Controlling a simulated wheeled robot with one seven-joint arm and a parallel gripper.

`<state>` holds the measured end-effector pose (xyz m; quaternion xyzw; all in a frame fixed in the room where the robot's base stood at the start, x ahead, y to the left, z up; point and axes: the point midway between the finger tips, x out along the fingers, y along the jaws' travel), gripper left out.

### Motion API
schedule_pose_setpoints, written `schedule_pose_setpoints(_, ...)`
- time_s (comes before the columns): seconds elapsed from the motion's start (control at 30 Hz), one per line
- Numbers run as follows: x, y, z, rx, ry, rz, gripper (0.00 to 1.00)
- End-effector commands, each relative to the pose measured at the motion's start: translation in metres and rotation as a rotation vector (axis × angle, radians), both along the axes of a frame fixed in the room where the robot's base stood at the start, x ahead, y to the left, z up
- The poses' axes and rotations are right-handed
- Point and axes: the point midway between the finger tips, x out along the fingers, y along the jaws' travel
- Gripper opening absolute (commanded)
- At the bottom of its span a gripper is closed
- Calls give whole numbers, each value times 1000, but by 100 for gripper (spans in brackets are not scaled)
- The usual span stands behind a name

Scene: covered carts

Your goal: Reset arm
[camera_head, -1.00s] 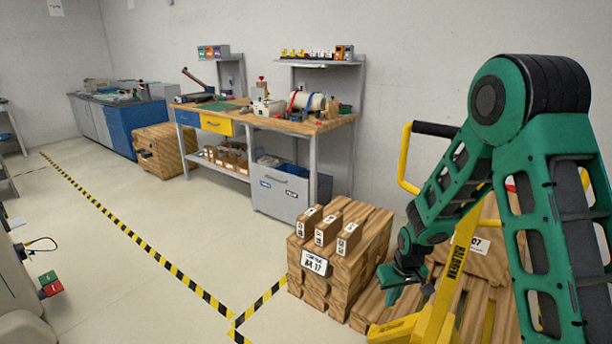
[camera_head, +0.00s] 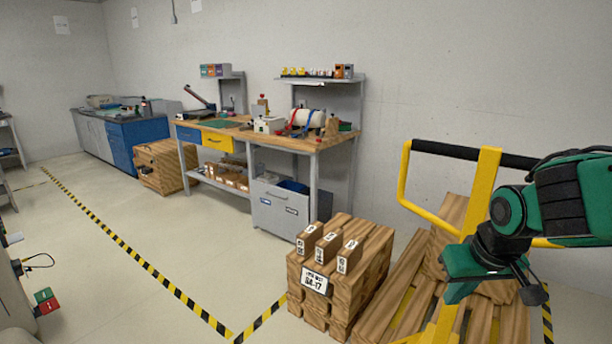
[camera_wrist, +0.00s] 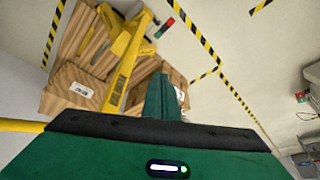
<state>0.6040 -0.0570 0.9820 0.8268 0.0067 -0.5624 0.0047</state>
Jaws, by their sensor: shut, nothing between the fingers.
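My green and black arm reaches in from the right edge of the head view, its upper part now out of the frame. My gripper (camera_head: 459,293) points downward in front of the yellow pallet jack (camera_head: 482,190) and the wooden pallet. It is shut and empty. In the wrist view its green fingers (camera_wrist: 162,98) are together, with the yellow pallet jack (camera_wrist: 126,62) and wooden boxes beyond them. I cannot tell how far the gripper is from the jack's handle.
Stacked wooden boxes (camera_head: 340,290) stand left of the wooden pallet (camera_head: 400,290). A workbench (camera_head: 290,142) with tools is along the back wall, and a blue cabinet (camera_head: 120,147) stands farther left. Yellow-black floor tape (camera_head: 130,252) crosses the open floor at left.

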Motion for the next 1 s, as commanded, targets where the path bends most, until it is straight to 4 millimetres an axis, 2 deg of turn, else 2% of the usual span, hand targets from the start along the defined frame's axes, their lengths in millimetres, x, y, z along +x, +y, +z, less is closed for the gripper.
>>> schedule_pose_setpoints(0.1, -25, -7, 13, 1, -17, -31, 0)
schedule_pose_setpoints(0.2, -63, -54, 3, 6, 94, -186, 0)
schedule_pose_setpoints(0.3, -103, -85, -2, 28, 189, -320, 0)
schedule_pose_setpoints(0.4, -142, -104, -6, 59, 275, -436, 0)
schedule_pose_setpoints(0.5, -170, -113, -8, 89, 337, -517, 0)
schedule_pose_setpoints(0.67, -187, -116, -9, 111, 376, -567, 0)
schedule_pose_setpoints(1.0, -187, -116, -9, 110, 377, -565, 0)
